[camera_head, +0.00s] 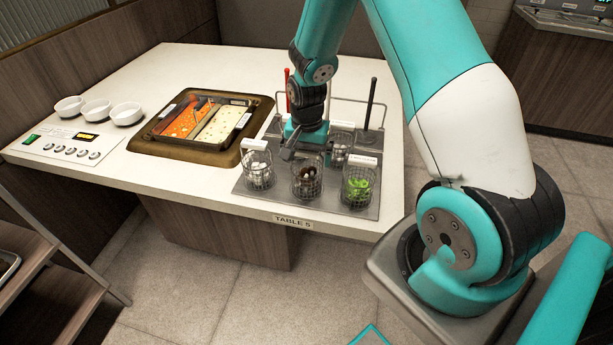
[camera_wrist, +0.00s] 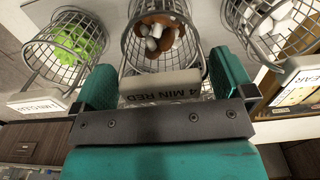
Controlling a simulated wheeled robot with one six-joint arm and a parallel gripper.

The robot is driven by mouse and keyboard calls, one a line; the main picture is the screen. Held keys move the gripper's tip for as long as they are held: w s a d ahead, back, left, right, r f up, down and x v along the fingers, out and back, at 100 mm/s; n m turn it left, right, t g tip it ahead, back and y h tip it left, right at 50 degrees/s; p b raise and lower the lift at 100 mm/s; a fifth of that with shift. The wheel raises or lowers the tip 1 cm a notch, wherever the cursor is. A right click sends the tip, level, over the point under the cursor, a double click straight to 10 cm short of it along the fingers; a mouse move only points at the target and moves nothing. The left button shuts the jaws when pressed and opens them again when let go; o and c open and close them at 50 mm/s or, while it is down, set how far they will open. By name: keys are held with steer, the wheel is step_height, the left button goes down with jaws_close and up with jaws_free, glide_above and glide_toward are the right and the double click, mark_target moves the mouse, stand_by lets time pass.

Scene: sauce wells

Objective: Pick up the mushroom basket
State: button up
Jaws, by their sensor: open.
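The mushroom basket (camera_head: 305,182), a wire basket with brown and white pieces, stands in the middle of the rack's front row. In the wrist view, the basket (camera_wrist: 130,45) is straight ahead. Its pale tag (camera_wrist: 160,85), with upside-down lettering, lies between my fingers. My gripper (camera_head: 297,152) is just behind and above the basket in the head view. In the wrist view, my gripper (camera_wrist: 166,78) is open, one teal finger on each side of the tag. I cannot tell whether the fingers touch it.
A basket of greens (camera_head: 358,190) and one of white pieces (camera_head: 258,172) stand close on either side. Another basket (camera_head: 341,148) stands behind. A two-part soup pot (camera_head: 185,148) and white bowls (camera_head: 98,110) are to the left on the table (camera_head: 150,70).

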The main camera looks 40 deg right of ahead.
steer(key=shift+f, duration=0.6)
steer(key=c, duration=0.7)
steer(key=shift+c, duration=0.2)
steer(key=shift+r, duration=0.15)
step_height(320, 180, up, 20)
steer(key=shift+b, duration=0.4)
